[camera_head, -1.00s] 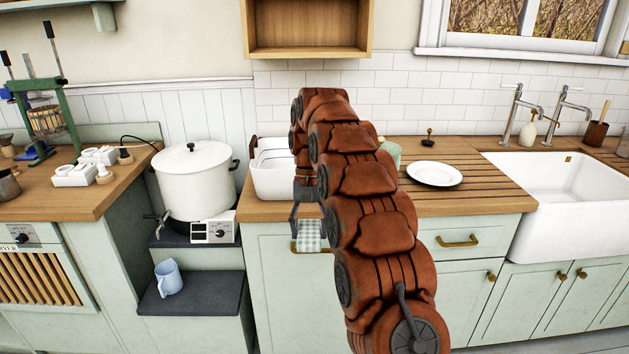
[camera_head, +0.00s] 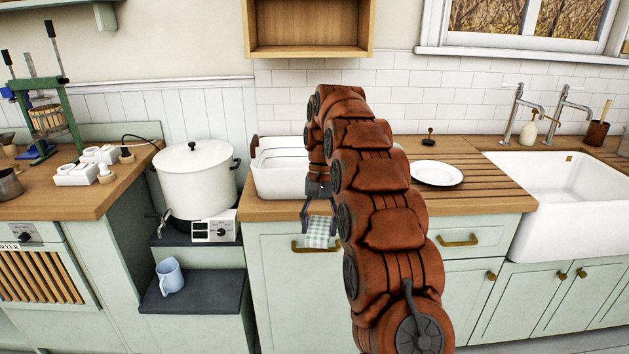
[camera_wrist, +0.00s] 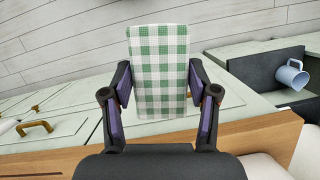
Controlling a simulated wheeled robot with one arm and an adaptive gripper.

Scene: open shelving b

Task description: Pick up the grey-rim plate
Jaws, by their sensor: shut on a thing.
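The grey-rim plate (camera_head: 437,173) is a round white plate with a thin dark rim. It lies flat on the wooden counter, left of the sink, and is not in the wrist view. My gripper (camera_head: 318,217) is well left of the plate, in front of the counter edge. It is shut on a green-and-white checked cloth (camera_head: 319,233), which hangs below the fingers near a brass handle. In the wrist view, the cloth (camera_wrist: 159,72) spans between the two fingers of my gripper (camera_wrist: 160,90).
A white rectangular basin (camera_head: 280,168) stands on the counter behind my gripper. A large white pot (camera_head: 195,182) is to the left, with a blue mug (camera_head: 170,277) on a lower dark step. The white sink (camera_head: 560,190) is right of the plate. My arm hides some counter.

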